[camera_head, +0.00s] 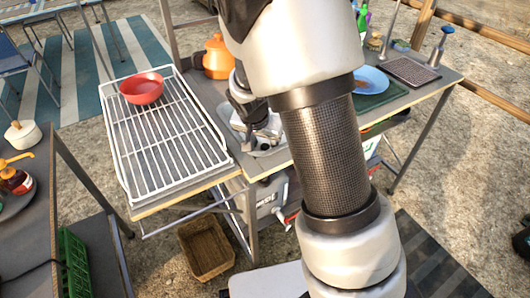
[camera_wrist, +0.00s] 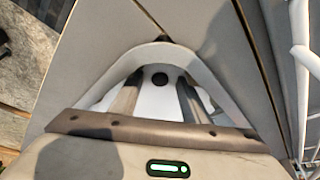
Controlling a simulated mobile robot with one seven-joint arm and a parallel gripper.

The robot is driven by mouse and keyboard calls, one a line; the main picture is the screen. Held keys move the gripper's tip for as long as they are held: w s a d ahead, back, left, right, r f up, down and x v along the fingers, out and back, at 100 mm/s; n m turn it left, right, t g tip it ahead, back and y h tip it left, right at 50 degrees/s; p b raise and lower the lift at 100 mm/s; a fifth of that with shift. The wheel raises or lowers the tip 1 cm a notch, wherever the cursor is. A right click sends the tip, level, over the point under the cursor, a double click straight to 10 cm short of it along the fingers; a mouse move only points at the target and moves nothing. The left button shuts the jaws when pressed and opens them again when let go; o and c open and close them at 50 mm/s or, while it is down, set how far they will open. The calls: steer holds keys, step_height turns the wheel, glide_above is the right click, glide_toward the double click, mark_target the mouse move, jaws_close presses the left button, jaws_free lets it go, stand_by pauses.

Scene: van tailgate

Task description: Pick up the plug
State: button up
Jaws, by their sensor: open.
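A small dark round thing (camera_wrist: 160,79) shows on the pale floor of the sink in the wrist view. It looks like the plug, but I cannot tell it from a drain hole. My gripper (camera_wrist: 158,88) points down at the basin with its fingers apart, one on each side of the dark round thing.
A white wire rack (camera_head: 165,140) with a red bowl (camera_head: 141,88) is left of the sink. An orange pot (camera_head: 217,58) stands behind. A blue plate (camera_head: 368,79) and a dark mesh rack (camera_head: 411,71) are at right. A wicker basket (camera_head: 205,247) is on the ground.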

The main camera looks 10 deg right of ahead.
jaws_close()
